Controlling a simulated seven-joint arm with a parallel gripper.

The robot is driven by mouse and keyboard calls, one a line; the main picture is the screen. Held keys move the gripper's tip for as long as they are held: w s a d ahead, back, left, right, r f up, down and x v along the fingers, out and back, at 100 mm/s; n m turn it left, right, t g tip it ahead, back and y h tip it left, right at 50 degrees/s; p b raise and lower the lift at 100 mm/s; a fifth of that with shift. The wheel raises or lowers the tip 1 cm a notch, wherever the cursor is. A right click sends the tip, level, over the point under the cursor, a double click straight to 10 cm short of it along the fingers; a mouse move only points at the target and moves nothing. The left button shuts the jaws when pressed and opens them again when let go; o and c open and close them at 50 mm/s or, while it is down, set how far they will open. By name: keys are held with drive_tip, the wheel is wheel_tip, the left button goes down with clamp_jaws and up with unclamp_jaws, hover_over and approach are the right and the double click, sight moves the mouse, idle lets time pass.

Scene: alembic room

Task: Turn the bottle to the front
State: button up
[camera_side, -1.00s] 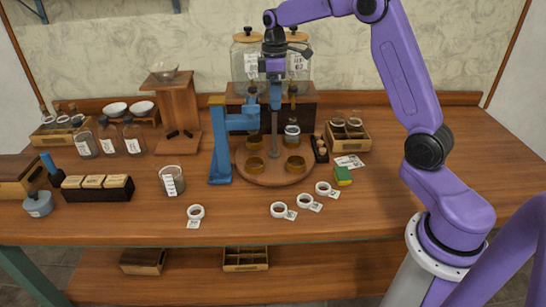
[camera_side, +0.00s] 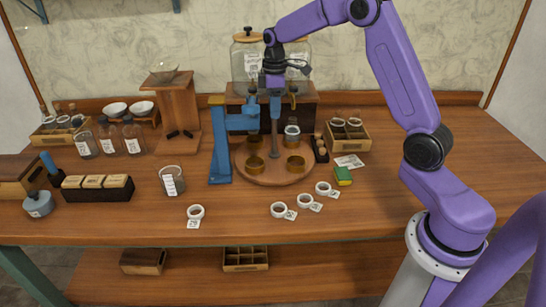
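A round wooden turntable (camera_side: 275,178) stands on the bench with brass-coloured ring holders on it. A small clear bottle with a pale band (camera_side: 292,134) stands at its back right. Two holders, the front left one (camera_side: 254,164) and the front right one (camera_side: 296,164), look empty. A grey post (camera_side: 274,140) rises from the turntable's middle. My gripper (camera_side: 275,92) points down above the turntable, in line with the post's upper part, and higher than the bottle. Its fingers are too small and overlapped to show whether they are open or touch the post.
A blue stand (camera_side: 219,150) with an arm reaching over the turntable is close on the left. Large lidded jars (camera_side: 248,62) stand behind. A wooden box with jars (camera_side: 348,135) and a green-yellow sponge (camera_side: 343,176) are to the right. Tape rolls (camera_side: 278,209) lie in front.

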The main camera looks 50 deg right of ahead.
drive_tip(key=c, duration=0.5)
drive_tip(key=m, duration=0.6)
drive_tip(key=shift+m, duration=0.5)
drive_tip(key=m, duration=0.5)
